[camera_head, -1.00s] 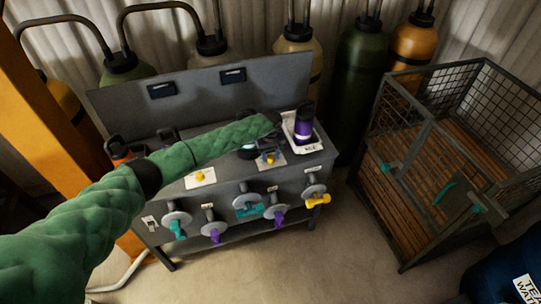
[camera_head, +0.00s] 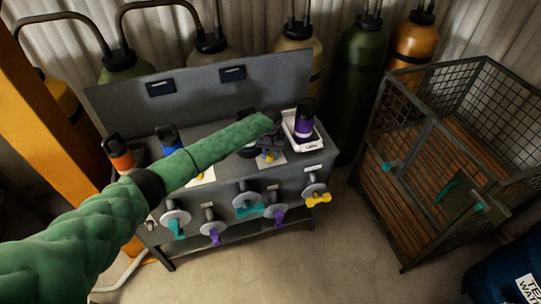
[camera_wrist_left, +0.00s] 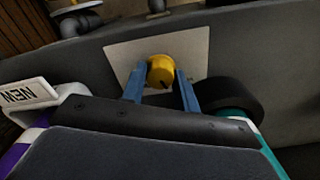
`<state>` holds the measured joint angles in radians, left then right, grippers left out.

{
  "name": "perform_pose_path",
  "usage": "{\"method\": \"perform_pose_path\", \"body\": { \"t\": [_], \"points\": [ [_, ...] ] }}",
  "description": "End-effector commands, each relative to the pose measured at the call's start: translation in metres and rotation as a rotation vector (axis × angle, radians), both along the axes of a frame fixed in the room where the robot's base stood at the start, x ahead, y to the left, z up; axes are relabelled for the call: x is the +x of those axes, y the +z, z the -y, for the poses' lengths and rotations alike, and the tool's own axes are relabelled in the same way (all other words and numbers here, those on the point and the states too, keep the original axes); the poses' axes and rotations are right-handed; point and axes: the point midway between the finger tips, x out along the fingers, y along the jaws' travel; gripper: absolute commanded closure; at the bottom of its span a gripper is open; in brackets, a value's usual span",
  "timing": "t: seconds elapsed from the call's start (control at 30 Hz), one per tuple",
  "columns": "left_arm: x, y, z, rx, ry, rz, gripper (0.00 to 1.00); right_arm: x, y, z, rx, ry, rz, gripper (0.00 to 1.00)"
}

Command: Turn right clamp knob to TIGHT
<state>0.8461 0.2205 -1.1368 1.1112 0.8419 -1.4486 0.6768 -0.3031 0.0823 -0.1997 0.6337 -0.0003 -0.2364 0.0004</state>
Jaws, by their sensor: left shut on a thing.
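The right clamp knob is yellow and sits on a pale plate (camera_wrist_left: 120,58) on the bench top. In the left wrist view the knob (camera_wrist_left: 161,70) lies between the two blue fingers of my left gripper (camera_wrist_left: 161,82), which is shut on it. A dark mark shows on the knob's lower side in that view. In the head view my left gripper (camera_head: 269,155) is over this plate, and my green sleeve hides part of the bench. Any TIGHT lettering is not readable. My right gripper is not in view.
A purple bottle (camera_head: 305,119) in a white tray (camera_head: 290,126) stands right of the gripper. Orange (camera_head: 118,155) and blue (camera_head: 168,138) bottles stand left. Several valve handles line the bench front. A mesh cage (camera_head: 395,215) stands right, with free floor between.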

Motion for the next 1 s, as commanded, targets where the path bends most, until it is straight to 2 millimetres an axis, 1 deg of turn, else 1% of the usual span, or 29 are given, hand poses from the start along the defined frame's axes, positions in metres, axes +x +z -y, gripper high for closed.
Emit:
{"method": "perform_pose_path", "body": {
  "t": [0.2,0.33,0.53,0.83,1.0],
  "points": [
    [0.0,-0.001,0.001,-0.002,-0.206,0.001,0.93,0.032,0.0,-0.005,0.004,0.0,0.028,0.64],
    [0.001,-0.001,0.001,-0.002,-0.329,0.002,0.93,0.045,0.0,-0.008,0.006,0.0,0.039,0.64],
    [0.0,-0.001,0.0,-0.002,-0.519,0.0,0.93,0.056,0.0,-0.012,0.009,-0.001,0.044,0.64],
    [0.001,0.0,0.0,-0.001,-0.799,0.001,0.93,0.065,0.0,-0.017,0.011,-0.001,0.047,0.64],
    [0.001,0.0,0.0,-0.001,-0.936,0.001,0.93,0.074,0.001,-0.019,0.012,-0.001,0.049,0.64]
  ]
}}
